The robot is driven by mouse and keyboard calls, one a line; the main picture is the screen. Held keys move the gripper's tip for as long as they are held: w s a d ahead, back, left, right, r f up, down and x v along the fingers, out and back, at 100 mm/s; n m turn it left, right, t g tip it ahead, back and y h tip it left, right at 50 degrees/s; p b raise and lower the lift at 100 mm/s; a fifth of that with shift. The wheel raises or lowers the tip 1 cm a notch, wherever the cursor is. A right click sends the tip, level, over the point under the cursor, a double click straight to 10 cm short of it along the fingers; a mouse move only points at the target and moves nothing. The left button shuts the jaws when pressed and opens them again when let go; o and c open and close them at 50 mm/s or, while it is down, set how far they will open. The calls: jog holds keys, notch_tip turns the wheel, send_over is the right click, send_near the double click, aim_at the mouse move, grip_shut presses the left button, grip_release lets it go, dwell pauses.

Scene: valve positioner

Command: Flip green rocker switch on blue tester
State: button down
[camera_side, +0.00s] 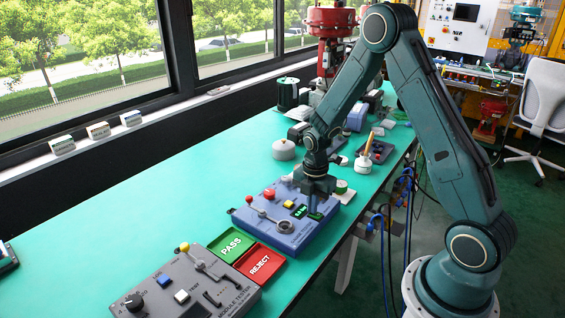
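The blue tester (290,232) stands on the green table near its right edge. It carries a red knob, a red-tipped lever, a yellow button and a small dark panel with green marks. The green rocker switch (315,216) appears as a small green patch at the tester's right side, just below my gripper. My gripper (316,200) points down over the right part of the tester, very close to the switch. I cannot tell whether it touches the switch. The fingers are small and dark here, and any gap between them is not clear.
A grey module tester (185,285) stands in front, with a green PASS plate (231,245) and a red REJECT plate (260,263) beside it. A round grey part (284,150), a white pot (363,163) and a red valve (331,22) stand behind. The table's left middle is clear.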

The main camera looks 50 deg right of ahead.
aim_at(317, 214)
jog(key=shift+s+f, duration=0.1)
jog(key=shift+s, duration=0.1)
jog(key=shift+s+r, duration=0.25)
jog(key=shift+s, duration=0.35)
jog(key=shift+r, duration=0.1)
dwell(0.3)
notch_tip(317, 214, up, 14)
dwell(0.8)
jog(key=shift+w, duration=0.7)
jog(key=shift+f, duration=0.2)
